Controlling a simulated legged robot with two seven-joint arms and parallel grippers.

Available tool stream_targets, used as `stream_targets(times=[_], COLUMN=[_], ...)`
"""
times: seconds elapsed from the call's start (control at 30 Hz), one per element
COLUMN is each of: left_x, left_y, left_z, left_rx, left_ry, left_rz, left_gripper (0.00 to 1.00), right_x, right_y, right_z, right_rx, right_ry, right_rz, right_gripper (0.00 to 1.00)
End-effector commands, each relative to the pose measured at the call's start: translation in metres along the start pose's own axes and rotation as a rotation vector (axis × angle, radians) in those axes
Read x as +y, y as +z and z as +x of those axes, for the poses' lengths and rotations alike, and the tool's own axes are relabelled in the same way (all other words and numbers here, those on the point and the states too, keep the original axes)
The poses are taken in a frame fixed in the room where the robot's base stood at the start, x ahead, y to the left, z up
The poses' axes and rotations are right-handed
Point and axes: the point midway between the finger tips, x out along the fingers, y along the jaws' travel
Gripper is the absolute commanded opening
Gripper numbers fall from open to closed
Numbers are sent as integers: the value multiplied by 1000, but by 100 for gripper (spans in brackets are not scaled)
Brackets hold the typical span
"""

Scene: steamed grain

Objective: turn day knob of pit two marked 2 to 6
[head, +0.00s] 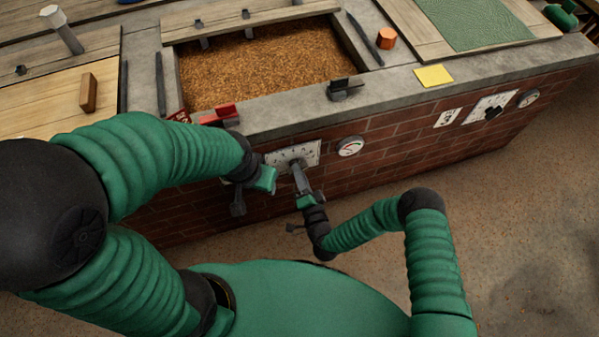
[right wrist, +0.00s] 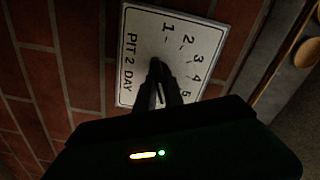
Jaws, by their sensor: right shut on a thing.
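The white dial plate marked PIT 2 DAY (right wrist: 140,60) is on the brick wall; it also shows in the head view (head: 310,150). In the right wrist view the numbers 1 to 5 are readable, and the lower part of the plate is hidden. My right gripper (right wrist: 160,82) is shut at the middle of the plate, on the day knob, which its fingers mostly hide. Where the knob points cannot be told. In the head view my right gripper (head: 298,176) reaches the plate from below. My left gripper (head: 264,180) is just left of the plate; its jaws are unclear.
A round gauge (head: 350,146) is right of the plate. Another dial plate (head: 475,112) with a dark knob and a second gauge (head: 528,98) are farther right. Above is the grain-filled pit (head: 260,65), with a red clip (head: 222,115) and black clip (head: 345,89) on its rim.

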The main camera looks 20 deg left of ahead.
Motion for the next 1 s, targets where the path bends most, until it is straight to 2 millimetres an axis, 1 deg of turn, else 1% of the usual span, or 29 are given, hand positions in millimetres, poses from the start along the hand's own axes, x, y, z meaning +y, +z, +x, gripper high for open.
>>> stream_targets(times=[0.2,0.33,0.53,0.57,0.7,0.73,1.0], left_x=[0,0,0,0,0,0,0], left_y=[0,-2,-1,-1,-1,-1,-1], left_z=[0,-7,-5,-5,-5,-5,-5], left_rx=[0,0,0,0,0,0,0], left_ry=[0,0,0,0,0,0,0], left_rz=[0,0,0,0,0,0,0], left_gripper=[46,46,46,46,46,46,46], right_x=[2,0,3,3,2,2,1], right_y=[0,0,0,0,0,0,0], right_z=[-1,-1,-1,-1,-1,-1,-1], right_rx=[-1,-2,-1,-2,-1,-1,-1], right_ry=[4,6,7,7,6,5,3], right_rz=[-4,-84,-91,-91,-90,-90,-90], right_gripper=[0,0,0,14,32,35,35])
